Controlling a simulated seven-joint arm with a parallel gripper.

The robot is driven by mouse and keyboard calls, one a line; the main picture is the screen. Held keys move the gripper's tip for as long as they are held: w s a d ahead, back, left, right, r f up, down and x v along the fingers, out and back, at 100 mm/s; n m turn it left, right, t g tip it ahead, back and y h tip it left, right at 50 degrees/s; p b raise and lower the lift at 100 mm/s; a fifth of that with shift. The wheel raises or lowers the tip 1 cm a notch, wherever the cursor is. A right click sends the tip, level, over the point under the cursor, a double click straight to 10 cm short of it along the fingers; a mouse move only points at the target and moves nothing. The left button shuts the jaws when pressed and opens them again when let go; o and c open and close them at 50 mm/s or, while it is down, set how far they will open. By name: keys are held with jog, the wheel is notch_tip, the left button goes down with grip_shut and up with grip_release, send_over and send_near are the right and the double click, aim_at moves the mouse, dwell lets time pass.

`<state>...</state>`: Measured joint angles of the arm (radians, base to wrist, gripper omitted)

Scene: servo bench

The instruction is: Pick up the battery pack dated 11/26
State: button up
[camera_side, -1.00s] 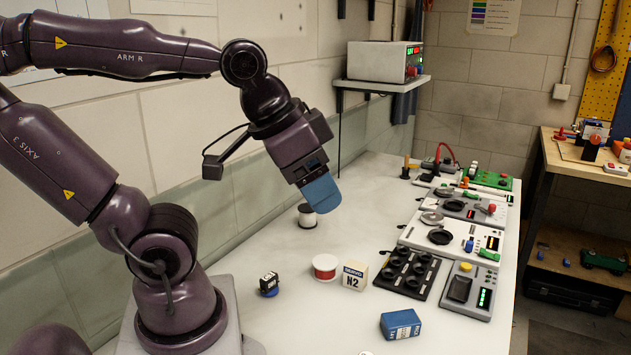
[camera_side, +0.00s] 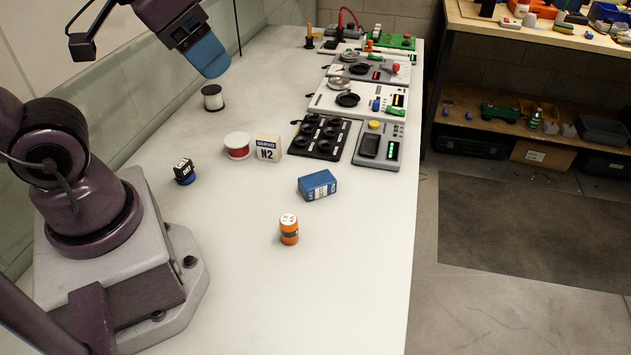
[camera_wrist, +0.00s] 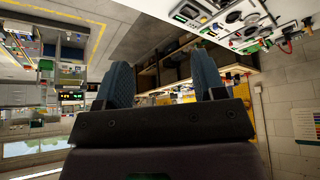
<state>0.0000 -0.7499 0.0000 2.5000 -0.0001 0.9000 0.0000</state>
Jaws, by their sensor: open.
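A blue box-shaped pack (camera_side: 317,186) with a white printed label lies on the white bench, right of its middle. Its print is too small to read, so I cannot tell whether a date is on it. A short orange cylinder (camera_side: 289,230) with a white top and a dark band stands nearer the camera; any date on it is unreadable too. My gripper (camera_side: 212,62) with blue fingers hangs above the far left of the bench, well away from both. In the wrist view my gripper (camera_wrist: 162,82) is open, with nothing between its fingers.
A black tray (camera_side: 319,137) and several panels line the right edge. The near bench is clear.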

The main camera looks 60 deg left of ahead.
jog(key=o, duration=0.7)
jog(key=w+d+f+m+g+y, duration=0.2)
jog(key=w+d+f+m+y, duration=0.1)
jog(key=f, duration=0.7)
jog(key=w+d+f+m+g+y, duration=0.1)
jog(key=w+d+f+m+y, duration=0.2)
jog(key=f, duration=0.7)
jog(key=w+d+f+m+g+y, duration=0.2)
jog(key=w+f+m+y, duration=0.4)
jog(key=w+f+m, duration=0.3)
jog(key=shift+w+d+f+m+g, duration=0.15)
jog(key=shift+d+f+m, duration=0.2)
jog(key=shift+m, duration=0.25)
jog(key=shift+w+d+f+m+g, duration=0.15)
jog(key=shift+d+f+m, duration=0.2)
jog(key=shift+m, duration=0.25)
jog(key=w+r, duration=0.1)
jog(key=w+r+m+t+y, duration=0.1)
jog(key=w, duration=0.1)
send_near(320, 182)
jog(key=shift+w+a+f+m+y, duration=0.15)
jog(key=shift+a+f, duration=0.15)
jog(key=shift+a, duration=0.15)
jog(key=shift+w+a+f+m+y, duration=0.15)
jog(key=shift+a+f, duration=0.15)
jog(key=shift+a, duration=0.2)
jog(key=shift+s+x, duration=0.2)
jog(key=shift+x, duration=2.85)
